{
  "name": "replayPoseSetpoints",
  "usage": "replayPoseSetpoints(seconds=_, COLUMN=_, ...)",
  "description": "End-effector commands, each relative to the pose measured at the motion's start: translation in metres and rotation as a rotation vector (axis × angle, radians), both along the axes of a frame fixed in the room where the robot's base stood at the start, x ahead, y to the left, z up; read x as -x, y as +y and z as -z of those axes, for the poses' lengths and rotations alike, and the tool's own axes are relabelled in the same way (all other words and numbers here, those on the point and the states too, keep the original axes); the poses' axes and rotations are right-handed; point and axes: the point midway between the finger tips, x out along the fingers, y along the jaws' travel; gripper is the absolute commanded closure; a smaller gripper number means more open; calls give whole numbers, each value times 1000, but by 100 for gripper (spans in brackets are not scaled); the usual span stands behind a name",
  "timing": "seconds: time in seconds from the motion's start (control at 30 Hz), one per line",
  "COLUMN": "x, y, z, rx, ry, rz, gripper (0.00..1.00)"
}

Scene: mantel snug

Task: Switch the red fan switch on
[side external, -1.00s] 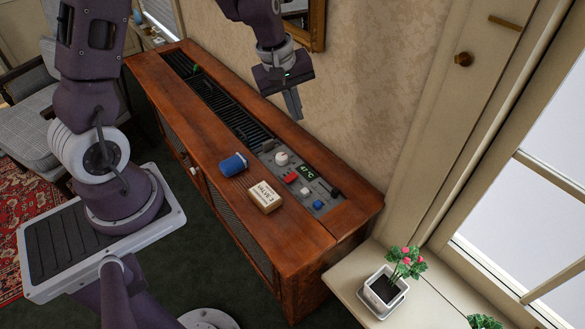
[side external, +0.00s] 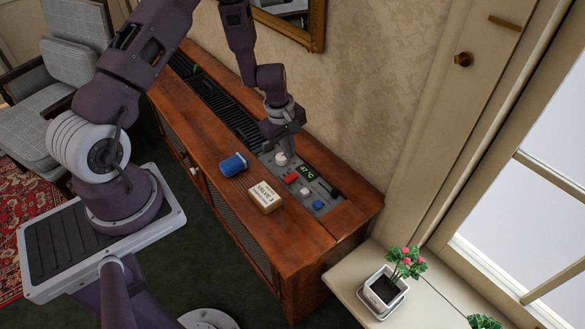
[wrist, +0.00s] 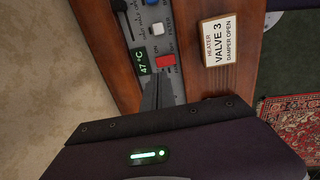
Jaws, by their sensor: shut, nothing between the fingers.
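The red fan switch (side external: 291,177) is a small red rocker on the grey control panel (side external: 327,211) set into the wooden cabinet top. In the wrist view the red switch (wrist: 166,60) lies just beyond the fingertips; whether they touch it is not clear. Its on or off position cannot be read. In the wrist view the closed fingers of my gripper (wrist: 161,82) hide the nearer part of the panel.
A green 47 °C display (wrist: 143,62), a white button (side external: 305,191), a blue button (side external: 318,204) and a black slider (side external: 336,194) sit close by. A VALVE 3 block (side external: 265,195) and a blue cylinder (side external: 234,165) lie on the cabinet (side external: 300,235). The wall rises behind.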

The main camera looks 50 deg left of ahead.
Motion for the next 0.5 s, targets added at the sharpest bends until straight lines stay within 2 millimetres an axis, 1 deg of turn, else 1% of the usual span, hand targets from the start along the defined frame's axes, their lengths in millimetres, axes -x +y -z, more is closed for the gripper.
replayPoseSetpoints(seconds=0.03, x=-1, y=0, z=12, rx=1, ry=3, rz=-1, gripper=100)
replayPoseSetpoints(seconds=0.1, x=-3, y=0, z=27, rx=2, ry=2, rz=-1, gripper=100)
replayPoseSetpoints(seconds=0.3, x=-10, y=0, z=65, rx=1, ry=1, rz=0, gripper=100)
replayPoseSetpoints(seconds=0.4, x=-12, y=0, z=76, rx=0, ry=0, rz=0, gripper=100)
replayPoseSetpoints(seconds=0.5, x=-13, y=0, z=83, rx=0, ry=0, rz=1, gripper=100)
